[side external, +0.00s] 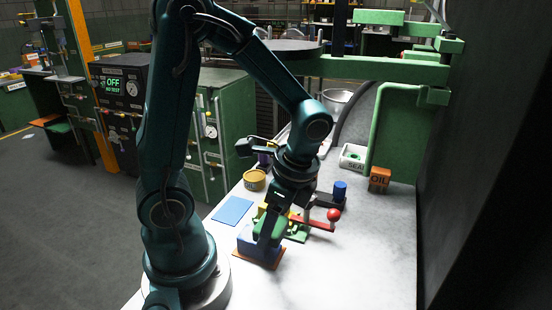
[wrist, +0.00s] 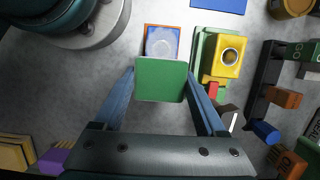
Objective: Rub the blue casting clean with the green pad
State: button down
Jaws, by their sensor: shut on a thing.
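The green pad (wrist: 161,80) is between the two fingers of my gripper (wrist: 160,84) in the wrist view, and my gripper is shut on it. The blue casting (wrist: 162,42) shows just beyond the pad, with a paler round area on its top, on an orange base (wrist: 148,27). The pad hides its near part. In the side view my gripper (side external: 270,228) points down at the blue casting (side external: 257,245), with the green pad (side external: 268,226) at its top. I cannot tell whether pad and casting touch.
A green fixture with a yellow block (wrist: 228,56) stands close to the right of the casting. A red-knobbed lever (side external: 334,214), a blue cylinder (side external: 340,188) and an orange oil box (side external: 380,178) lie beyond. A blue sheet (side external: 232,210) lies left. The bench's front right is clear.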

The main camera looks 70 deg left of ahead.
jog(key=shift+r, duration=3.4)
